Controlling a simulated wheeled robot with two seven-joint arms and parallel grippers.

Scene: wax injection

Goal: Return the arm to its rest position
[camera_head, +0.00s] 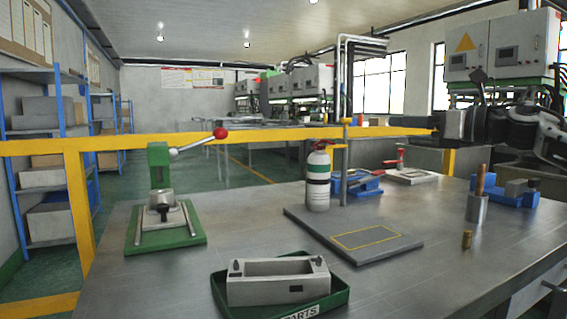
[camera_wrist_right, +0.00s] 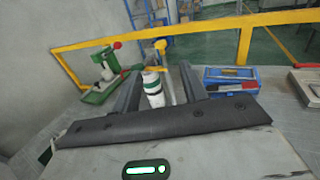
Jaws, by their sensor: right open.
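My right gripper (camera_head: 447,124) is raised above the back right of the workbench (camera_head: 420,285), its arm coming in from the right edge. In the right wrist view its two dark fingers stand wide apart (camera_wrist_right: 158,72), with nothing held between them. A white bottle with a green band (camera_head: 318,180) shows in the gap between the fingers in the wrist view (camera_wrist_right: 152,88), beyond them and standing on the bench. My left gripper is not in view.
A green press with a red-knobbed lever (camera_head: 158,158) stands at the left. A green parts tray (camera_head: 340,296) holds a grey block (camera_head: 275,290) in front. A grey plate (camera_head: 402,248), blue vise (camera_head: 357,184), metal cup (camera_head: 477,209) and brass piece (camera_head: 467,239) are on the bench. A yellow rail (camera_head: 75,146) runs behind.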

